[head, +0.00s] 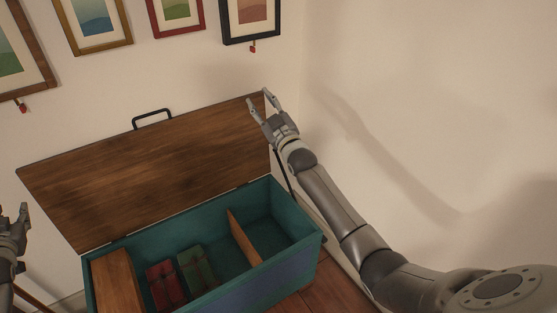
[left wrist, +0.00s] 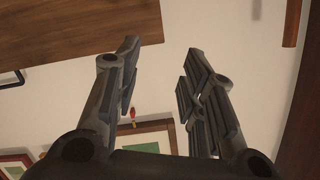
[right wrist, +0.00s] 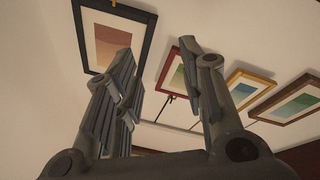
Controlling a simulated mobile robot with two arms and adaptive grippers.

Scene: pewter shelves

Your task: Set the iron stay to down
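A teal chest (head: 312,250) stands with its brown wooden lid (head: 150,170) raised, a black handle (head: 152,117) on the lid's top edge. A thin dark bar, seemingly the iron stay (head: 283,168), runs at the chest's right end between lid and box; its upper part is hidden behind my right arm. My right gripper (head: 259,98) is open and empty at the lid's upper right corner; I cannot tell whether it touches. In the right wrist view its fingers (right wrist: 165,75) are spread. My left gripper (head: 12,212) is open and empty, left of the chest; its spread fingers fill the left wrist view (left wrist: 160,60).
Inside the chest are a red bundle (head: 167,286), a green bundle (head: 197,268), a wooden divider (head: 243,238) and a wooden board (head: 112,280) at the left. Framed pictures (head: 250,20) hang on the wall above. The wall to the right is bare.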

